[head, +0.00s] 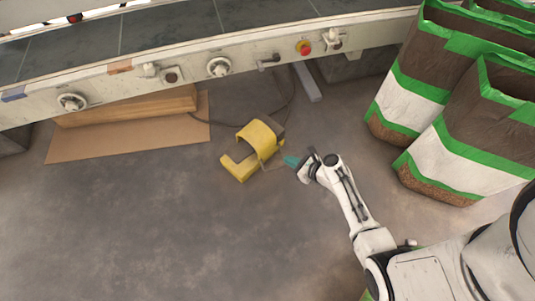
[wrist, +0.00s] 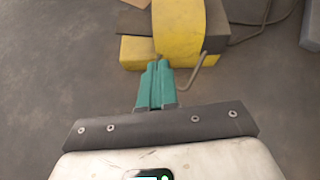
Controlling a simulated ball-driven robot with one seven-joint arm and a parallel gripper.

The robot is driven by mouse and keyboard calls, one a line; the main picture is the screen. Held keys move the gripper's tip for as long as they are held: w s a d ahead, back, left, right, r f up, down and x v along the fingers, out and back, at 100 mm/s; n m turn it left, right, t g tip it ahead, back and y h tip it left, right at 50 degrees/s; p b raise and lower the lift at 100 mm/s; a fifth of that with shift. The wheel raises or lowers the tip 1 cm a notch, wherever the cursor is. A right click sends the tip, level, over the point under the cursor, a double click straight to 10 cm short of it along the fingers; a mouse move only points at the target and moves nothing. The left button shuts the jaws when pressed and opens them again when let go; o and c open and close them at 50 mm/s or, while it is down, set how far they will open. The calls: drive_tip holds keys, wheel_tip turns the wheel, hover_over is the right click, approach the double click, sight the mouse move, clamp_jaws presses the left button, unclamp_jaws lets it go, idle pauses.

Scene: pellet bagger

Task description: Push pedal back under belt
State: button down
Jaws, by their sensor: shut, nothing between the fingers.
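The yellow foot pedal (head: 256,148) lies on the floor in front of the belt, with a curved hood and a dark part at its back. In the wrist view the pedal (wrist: 178,32) is straight ahead of the fingertips. My gripper (head: 288,161) is low at the pedal's right side, its green fingers shut and empty. In the wrist view the gripper's fingertips (wrist: 158,66) reach the pedal's near edge; I cannot tell whether they touch it. A thin bent metal bar (wrist: 200,68) shows beside the fingertips. The belt conveyor (head: 190,62) runs across the top of the head view.
A cable (head: 289,98) runs from the pedal toward the conveyor. A grey conveyor leg (head: 307,82) stands behind the pedal to the right. Flat cardboard (head: 130,144) lies under the conveyor at left. Several filled bags (head: 468,150) stand at right. The floor at front left is clear.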

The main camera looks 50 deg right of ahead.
drive_tip(key=d+f+m, duration=0.1)
drive_tip(key=f, duration=0.1)
drive_tip(key=b, duration=0.6)
approach(262, 144)
wheel_tip(262, 144, down, 4)
drive_tip(key=shift+h, duration=0.3)
drive_tip(key=w+b, duration=0.1)
drive_tip(key=w, duration=0.4)
drive_tip(key=shift+w, duration=0.2)
drive_tip(key=shift+r, duration=0.1)
